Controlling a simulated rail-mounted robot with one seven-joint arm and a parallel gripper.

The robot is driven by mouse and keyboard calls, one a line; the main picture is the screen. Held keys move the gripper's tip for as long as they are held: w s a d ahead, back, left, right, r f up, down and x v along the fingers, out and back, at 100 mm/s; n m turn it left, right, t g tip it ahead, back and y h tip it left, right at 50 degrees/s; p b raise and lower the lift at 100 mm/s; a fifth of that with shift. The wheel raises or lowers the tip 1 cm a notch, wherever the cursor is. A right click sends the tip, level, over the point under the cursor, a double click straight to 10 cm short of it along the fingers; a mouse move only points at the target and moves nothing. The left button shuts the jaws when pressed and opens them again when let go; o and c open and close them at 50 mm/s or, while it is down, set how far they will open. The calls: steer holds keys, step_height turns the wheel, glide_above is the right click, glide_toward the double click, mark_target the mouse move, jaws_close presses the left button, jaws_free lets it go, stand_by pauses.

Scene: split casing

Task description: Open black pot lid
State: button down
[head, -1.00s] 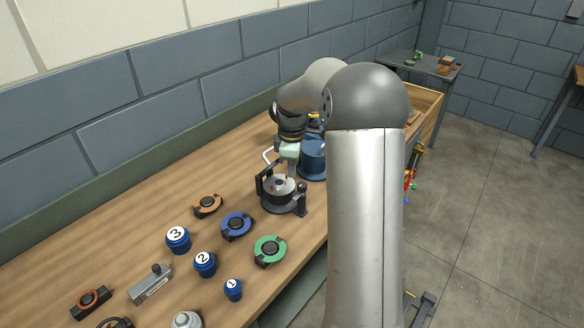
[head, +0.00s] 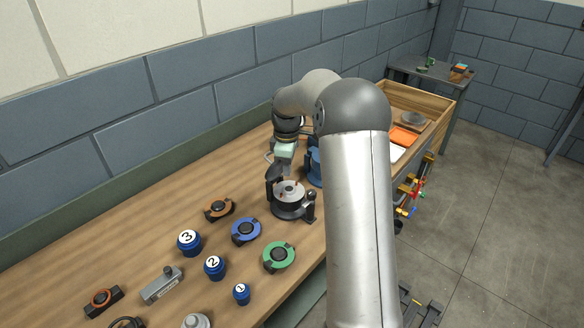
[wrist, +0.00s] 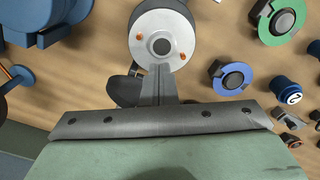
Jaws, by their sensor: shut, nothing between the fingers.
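The black pot (head: 291,207) stands upright on the bench, a dark round body with a silver inside face. In the wrist view the pot (wrist: 161,45) shows a pale disc with a dark centre and two orange pins. A dark rounded piece, seemingly the lid (head: 273,173), stands raised at the pot's back-left edge; it also shows in the wrist view (wrist: 124,90), partly hidden behind my fingers. My gripper (wrist: 158,72) is shut and empty, its fingertips near the pot's rim and beside the lid. I cannot tell whether they touch.
A blue pot (head: 314,166) stands close behind, partly hidden by my arm. Orange (head: 219,208), blue (head: 246,231) and green (head: 279,257) round parts and several numbered blue knobs lie in front. A wooden crate (head: 440,97) is at the far right. The wall runs along the left.

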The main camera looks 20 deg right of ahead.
steer(key=shift+w+a+p, duration=0.25)
steer(key=shift+w, duration=0.25)
steer(key=shift+w+a+p, duration=0.2)
steer(key=shift+w+a, duration=0.05)
steer(key=shift+w, duration=0.25)
step_height(320, 180, up, 6)
steer(key=s+d+p, duration=0.1)
steer(key=s+p, duration=0.1)
steer(key=s, duration=0.1)
steer(key=shift+d+p, duration=0.2)
steer(key=shift+p, duration=0.2)
